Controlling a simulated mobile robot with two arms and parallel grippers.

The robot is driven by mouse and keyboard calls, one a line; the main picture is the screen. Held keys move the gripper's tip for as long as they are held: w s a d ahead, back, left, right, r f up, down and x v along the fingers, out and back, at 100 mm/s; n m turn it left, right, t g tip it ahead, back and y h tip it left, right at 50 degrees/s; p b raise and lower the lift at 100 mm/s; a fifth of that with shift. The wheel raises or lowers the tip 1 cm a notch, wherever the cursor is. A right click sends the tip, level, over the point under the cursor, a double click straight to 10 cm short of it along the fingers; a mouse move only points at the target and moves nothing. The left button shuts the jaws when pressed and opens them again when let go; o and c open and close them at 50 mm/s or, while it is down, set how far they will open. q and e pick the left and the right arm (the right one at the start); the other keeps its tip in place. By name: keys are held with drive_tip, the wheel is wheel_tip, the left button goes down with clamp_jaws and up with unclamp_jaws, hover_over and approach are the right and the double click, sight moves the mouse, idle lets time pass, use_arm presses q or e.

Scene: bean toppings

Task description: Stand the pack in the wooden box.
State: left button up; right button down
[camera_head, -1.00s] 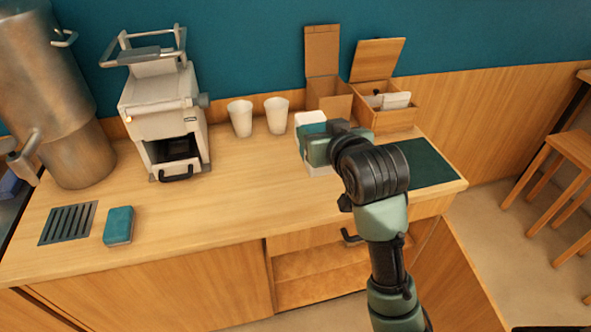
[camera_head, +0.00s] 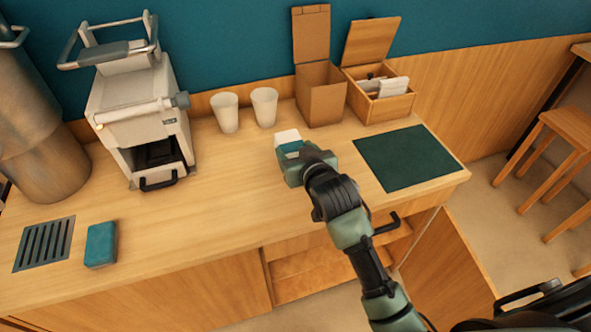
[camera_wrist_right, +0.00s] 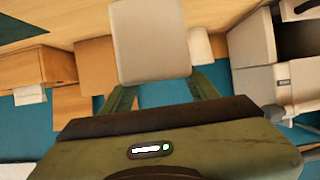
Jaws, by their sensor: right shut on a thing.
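The wooden box also shows in the right wrist view (camera_wrist_right: 22,68). My left gripper is out of view.
A tall open cardboard box (camera_head: 321,96) stands just left of the wooden box. Two white cups (camera_head: 245,110) are further left, by a white machine (camera_head: 140,115). A dark green mat (camera_head: 405,158) lies clear at right. A teal sponge (camera_head: 101,245) is front left.

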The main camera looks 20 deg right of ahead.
drive_tip(key=shift+f, duration=3.55)
drive_tip(key=shift+f, duration=0.1)
drive_tip(key=shift+c, duration=2.1)
unclamp_jaws()
drive_tip(key=shift+f, duration=0.1)
drive_tip(key=shift+r, duration=0.2)
drive_tip(key=b+v, duration=0.1)
drive_tip(key=v, duration=1.1)
drive_tip(key=shift+d, duration=0.1)
